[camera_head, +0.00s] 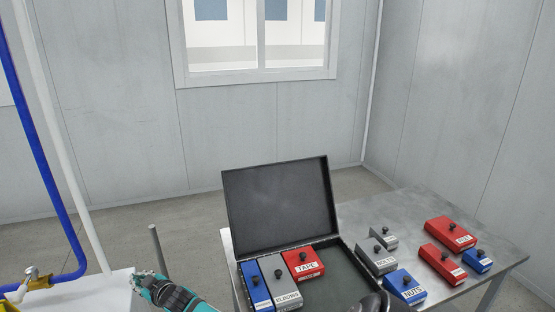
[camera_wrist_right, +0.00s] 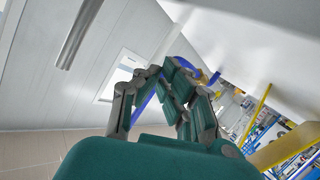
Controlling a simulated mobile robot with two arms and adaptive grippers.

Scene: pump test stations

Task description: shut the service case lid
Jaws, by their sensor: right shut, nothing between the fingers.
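The black service case (camera_head: 341,253) lies on the metal table with its lid (camera_head: 280,207) open, standing up and leaning slightly back. Inside the case are a blue box (camera_head: 256,287), a grey box marked ELBOWS (camera_head: 287,287) and a red box marked TAPE (camera_head: 304,264); its right part looks empty. My right gripper (camera_head: 140,282) is left of the case, apart from it, beside the white bench. In the right wrist view the gripper (camera_wrist_right: 168,78) is shut and empty. The case is not in that view. My left gripper is not in view.
Grey (camera_head: 377,259), blue (camera_head: 404,286) and red (camera_head: 449,232) boxes stand on the metal table (camera_head: 415,205) right of the case. A white bench (camera_head: 105,290) and blue pipe (camera_head: 45,150) are at left. A grey post (camera_head: 158,250) stands between bench and case.

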